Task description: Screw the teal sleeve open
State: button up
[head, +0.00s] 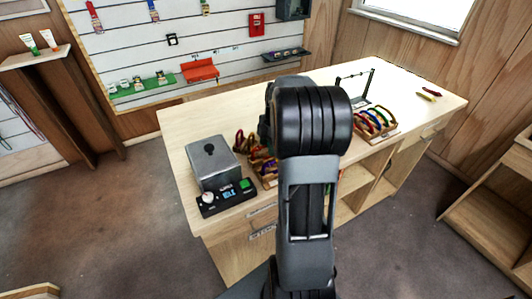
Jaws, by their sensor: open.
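I cannot pick out the teal sleeve; the coloured carabiners in the head view are too small to read their sleeves. Several carabiners (376,119) sit in a wooden rack (390,131) on the right half of the workbench. More carabiners (243,141) sit in a second rack (268,182) left of centre, partly covered by my arm. My arm stands upright in front of the bench. My gripper is hidden behind it, so its place relative to the carabiners does not show.
The wooden workbench (187,124) carries a grey box (213,163) and a black control unit (227,198) with a green display at its left. A black wire stand (353,85) stands at the back. Two small tools (429,94) lie at the right. The bench's back left is clear.

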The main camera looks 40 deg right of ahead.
jog(key=shift+w+d+p, duration=0.15)
jog(key=shift+w+p, duration=0.15)
jog(key=shift+w, duration=0.75)
jog(key=shift+r, duration=0.15)
jog(key=shift+r+p, duration=1)
jog(key=shift+r, duration=0.3)
jog(key=shift+s, duration=0.1)
jog(key=shift+s+a+b, duration=0.2)
jog(key=shift+s+b, duration=0.25)
jog(key=shift+s, duration=0.6)
jog(key=shift+f, duration=0.15)
jog(key=shift+w+f+b, duration=0.25)
jog(key=shift+f+b, duration=0.25)
jog(key=shift+f, duration=0.2)
jog(key=shift+w+f+b, duration=0.2)
jog(key=shift+f+b, duration=0.25)
jog(key=shift+f, duration=0.2)
